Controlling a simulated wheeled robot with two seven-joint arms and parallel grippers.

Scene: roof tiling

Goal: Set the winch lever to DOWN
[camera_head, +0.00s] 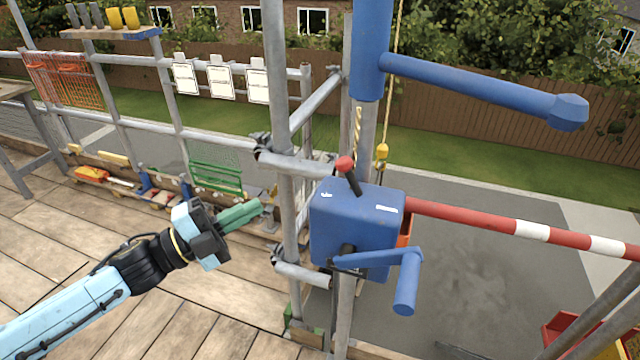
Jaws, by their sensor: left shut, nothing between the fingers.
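The blue winch box (345,219) is fixed to an upright scaffold pole in the middle of the view. Its lever (348,170) is a short dark rod with a red knob, rising from the box top and leaning to the left. Small white marks sit on the top at both sides of the lever; I cannot read them. A blue crank (405,285) hangs at the box's front. My left gripper (259,207) is shut and empty, left of the box and apart from it, its green fingers pointing right. My right gripper is not in view.
Upright scaffold poles (283,190) stand between my left gripper and the winch. A red and white bar (530,230) runs right from behind the box. A blue hoist arm (480,88) is overhead, with a rope and yellow hook (382,152) beneath.

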